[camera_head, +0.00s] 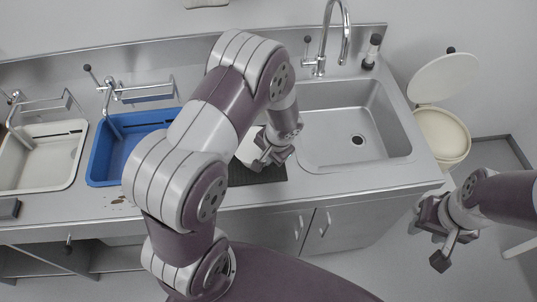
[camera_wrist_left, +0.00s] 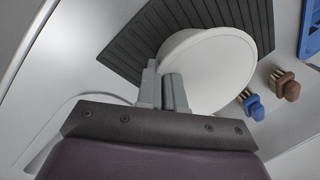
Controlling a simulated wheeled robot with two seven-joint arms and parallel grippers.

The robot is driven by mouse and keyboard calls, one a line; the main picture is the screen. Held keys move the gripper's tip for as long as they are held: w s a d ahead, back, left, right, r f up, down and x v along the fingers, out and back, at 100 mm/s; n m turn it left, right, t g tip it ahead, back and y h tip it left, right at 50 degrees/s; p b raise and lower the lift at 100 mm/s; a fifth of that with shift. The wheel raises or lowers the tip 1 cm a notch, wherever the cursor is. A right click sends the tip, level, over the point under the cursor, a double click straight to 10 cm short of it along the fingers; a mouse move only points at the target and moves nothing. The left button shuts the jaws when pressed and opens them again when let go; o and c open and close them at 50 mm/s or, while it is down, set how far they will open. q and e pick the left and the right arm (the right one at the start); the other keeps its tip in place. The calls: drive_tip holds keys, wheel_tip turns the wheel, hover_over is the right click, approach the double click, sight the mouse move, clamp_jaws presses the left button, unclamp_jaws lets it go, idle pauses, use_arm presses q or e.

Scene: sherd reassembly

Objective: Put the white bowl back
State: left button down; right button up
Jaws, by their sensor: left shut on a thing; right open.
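In the head view only part of the bowl (camera_head: 247,148) shows, beside my left gripper (camera_head: 266,160). My left gripper (camera_wrist_left: 163,92) is shut on the bowl's edge. The bowl is over the dark ribbed mat (camera_head: 262,177), which also shows behind it in the wrist view (camera_wrist_left: 130,45). I cannot tell whether bowl and mat touch. My right gripper (camera_head: 436,240) is open and empty, off the counter at the right.
A steel sink (camera_head: 335,150) with a tap (camera_head: 322,50) is right of the mat. A blue basin (camera_head: 108,165) and a white basin (camera_head: 40,185) are at the left. A blue brush (camera_wrist_left: 253,105) and a brown brush (camera_wrist_left: 287,86) lie near the bowl. An open-lidded bin (camera_head: 440,132) stands beyond the counter.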

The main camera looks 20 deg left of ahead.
use_arm(q)
drive_tip(key=shift+w, duration=0.15)
drive_tip(key=shift+f, duration=0.25)
drive_tip(key=c, duration=1.3)
unclamp_jaws()
drive_tip(key=shift+r, duration=0.15)
drive_tip(key=shift+r, duration=0.3)
drive_tip(key=v, duration=1.2)
drive_tip(key=s+n+h, duration=0.1)
drive_tip(key=s, duration=0.2)
drive_tip(key=s+r+n+h, duration=0.1)
drive_tip(key=s, duration=0.3)
drive_tip(key=s+r+n, duration=0.1)
drive_tip(key=s, duration=0.2)
drive_tip(key=shift+s+d+r+n+h, duration=0.1)
drive_tip(key=shift+s+r+n+h, duration=0.1)
drive_tip(key=shift+n+h, duration=0.15)
